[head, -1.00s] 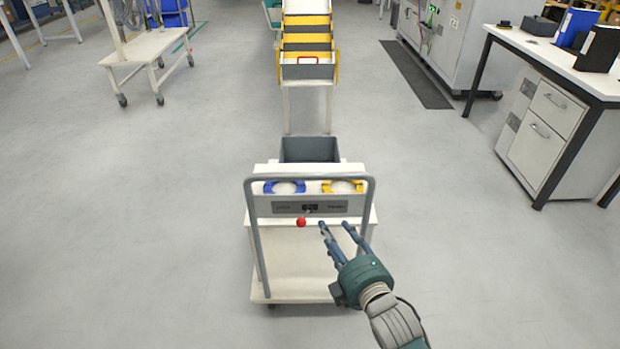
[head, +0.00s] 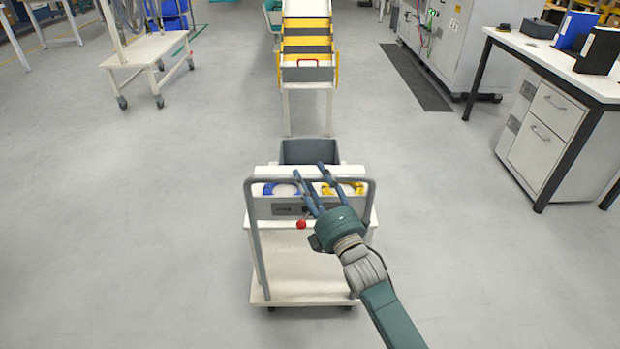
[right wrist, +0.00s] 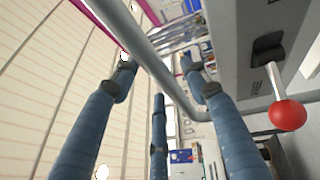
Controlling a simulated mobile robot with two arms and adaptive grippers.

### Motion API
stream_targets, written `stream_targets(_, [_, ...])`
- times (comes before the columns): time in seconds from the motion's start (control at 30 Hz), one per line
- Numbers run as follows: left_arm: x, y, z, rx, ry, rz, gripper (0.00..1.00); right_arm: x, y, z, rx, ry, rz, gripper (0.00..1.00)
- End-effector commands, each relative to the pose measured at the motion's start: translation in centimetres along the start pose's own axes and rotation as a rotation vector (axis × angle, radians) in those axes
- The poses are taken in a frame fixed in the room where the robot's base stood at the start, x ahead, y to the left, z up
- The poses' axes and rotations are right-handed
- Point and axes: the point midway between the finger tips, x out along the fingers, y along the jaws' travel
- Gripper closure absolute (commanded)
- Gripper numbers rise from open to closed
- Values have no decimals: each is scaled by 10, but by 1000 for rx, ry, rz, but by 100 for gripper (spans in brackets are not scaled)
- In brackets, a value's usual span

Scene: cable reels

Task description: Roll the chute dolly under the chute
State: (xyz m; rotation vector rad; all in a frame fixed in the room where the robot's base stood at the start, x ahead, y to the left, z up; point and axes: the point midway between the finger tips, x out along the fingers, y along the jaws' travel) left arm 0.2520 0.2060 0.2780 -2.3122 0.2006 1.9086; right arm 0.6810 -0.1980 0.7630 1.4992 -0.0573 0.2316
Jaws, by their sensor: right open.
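The chute dolly (head: 300,270) is a white cart with a grey tubular handle (head: 256,235) on its near side. A panel below the handle bar carries a red ball knob (head: 301,225), which also shows in the right wrist view (right wrist: 288,115). The striped chute (head: 306,46) stands straight ahead, beyond the dolly. My right gripper (head: 311,172) is open, its fingers over the handle's top bar. In the right wrist view the bar (right wrist: 150,60) crosses close by the spread fingers; I cannot tell whether they touch it. My left gripper is out of view.
A grey bin (head: 308,151) sits at the dolly's far end, with blue and yellow reels (head: 281,189) near it. A white trolley (head: 147,50) stands at left. A desk with drawers (head: 545,120) is at right, near a dark floor mat (head: 417,75). The floor around the dolly is clear.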

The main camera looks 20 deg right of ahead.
Motion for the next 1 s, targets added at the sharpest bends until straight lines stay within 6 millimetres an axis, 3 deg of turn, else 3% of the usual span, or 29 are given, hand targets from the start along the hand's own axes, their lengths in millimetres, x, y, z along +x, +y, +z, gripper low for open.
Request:
stream_targets(0.4, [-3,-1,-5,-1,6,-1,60,10,0,0,0,1,-1,55])
stream_targets(0.63, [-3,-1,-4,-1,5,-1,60,10,0,0,0,0,-1,100])
stream_targets(1.0, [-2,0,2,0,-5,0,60,9,0,10,-3,0,-1,100])
